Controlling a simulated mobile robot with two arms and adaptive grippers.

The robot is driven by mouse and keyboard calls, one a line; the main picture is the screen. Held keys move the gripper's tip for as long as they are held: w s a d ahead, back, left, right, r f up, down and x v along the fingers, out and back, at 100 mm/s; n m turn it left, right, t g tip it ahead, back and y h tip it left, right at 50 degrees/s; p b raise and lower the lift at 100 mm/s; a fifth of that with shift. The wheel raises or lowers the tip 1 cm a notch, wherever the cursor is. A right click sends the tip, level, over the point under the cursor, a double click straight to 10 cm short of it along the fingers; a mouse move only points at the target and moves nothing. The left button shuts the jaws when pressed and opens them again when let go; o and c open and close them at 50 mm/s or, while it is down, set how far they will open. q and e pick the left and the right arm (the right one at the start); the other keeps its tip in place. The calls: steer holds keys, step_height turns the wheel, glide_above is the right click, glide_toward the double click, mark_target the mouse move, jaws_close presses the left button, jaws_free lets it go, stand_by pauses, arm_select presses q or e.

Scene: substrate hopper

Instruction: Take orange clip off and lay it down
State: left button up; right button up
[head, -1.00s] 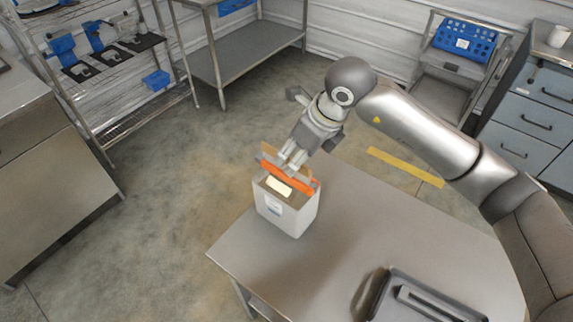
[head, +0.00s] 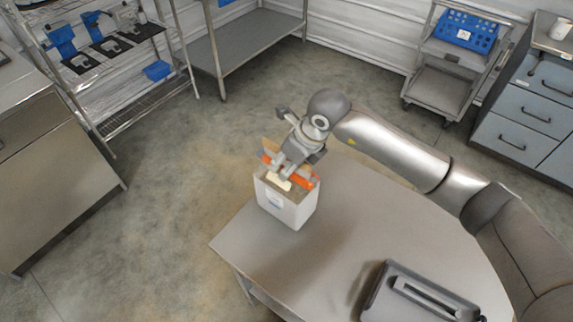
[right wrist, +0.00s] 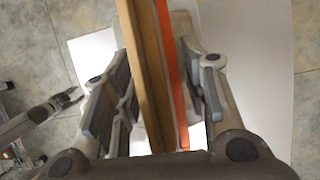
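A white box-like container (head: 285,206) stands upright near the table's far left corner, with a tan flap or board rising at its top. The orange clip (head: 303,182) lies along this top edge; in the right wrist view the clip (right wrist: 172,80) is a narrow strip beside the tan board (right wrist: 146,75). My right gripper (head: 283,166) is directly above the container. Its fingers (right wrist: 160,95) stand apart on both sides of the board and clip, with visible gaps, so it is open. Part of the clip is hidden behind the fingers.
The grey table (head: 340,215) has free surface right of and in front of the container. A dark tray-like case (head: 375,305) lies at its front. A wire shelf (head: 130,98), a cart (head: 445,85) and drawers (head: 520,125) stand away from the table.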

steer(key=c, duration=0.4)
steer(key=shift+c, duration=0.9)
step_height(320, 180, up, 10)
steer(key=b, duration=0.2)
steer(key=shift+f+b, duration=0.15)
steer(key=shift+b, duration=0.2)
step_height(320, 180, up, 7)
steer(key=p, duration=0.2)
steer(key=shift+r+p, duration=0.2)
steer(key=shift+p, duration=0.2)
